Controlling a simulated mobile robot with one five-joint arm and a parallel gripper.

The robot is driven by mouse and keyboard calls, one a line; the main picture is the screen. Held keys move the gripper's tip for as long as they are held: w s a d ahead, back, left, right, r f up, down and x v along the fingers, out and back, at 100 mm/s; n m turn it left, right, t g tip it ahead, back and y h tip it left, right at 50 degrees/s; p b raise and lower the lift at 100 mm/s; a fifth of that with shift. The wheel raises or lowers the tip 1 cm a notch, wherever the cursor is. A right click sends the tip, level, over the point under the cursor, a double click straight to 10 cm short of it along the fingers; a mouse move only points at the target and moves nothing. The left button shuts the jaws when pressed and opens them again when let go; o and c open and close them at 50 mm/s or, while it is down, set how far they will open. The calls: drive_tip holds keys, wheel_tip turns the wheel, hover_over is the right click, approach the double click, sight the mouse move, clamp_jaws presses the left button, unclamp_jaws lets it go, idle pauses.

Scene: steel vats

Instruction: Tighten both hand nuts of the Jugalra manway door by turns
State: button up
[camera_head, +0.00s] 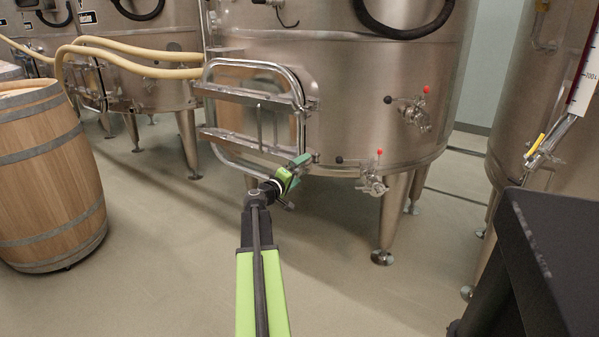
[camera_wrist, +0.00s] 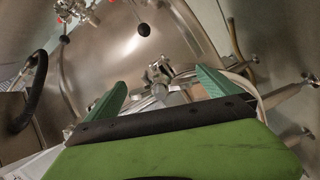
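The manway door (camera_head: 250,92) is a rectangular steel frame with crossbars, low on the front of the middle vat. No name is readable on it. Small steel fittings show at its right edge, an upper one (camera_head: 312,103) and a lower one (camera_head: 314,156); they may be the hand nuts. My gripper (camera_head: 297,166) is at the lower right corner of the door, partly covering the lower fitting. In the wrist view my gripper's green fingers (camera_wrist: 161,80) are spread apart. A steel knob-like part (camera_wrist: 157,72) shows between and beyond them; I cannot tell whether they touch it.
Valves with red and black knobs (camera_head: 413,108) and a lower valve (camera_head: 373,178) stick out right of the door. A vat leg (camera_head: 390,215) stands below. A wooden barrel (camera_head: 45,185) is at left, with pale hoses (camera_head: 130,60) behind. The floor (camera_head: 340,280) in front is clear.

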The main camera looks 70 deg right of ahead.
drive_tip(key=v, duration=1.7)
drive_tip(key=shift+a, duration=0.2)
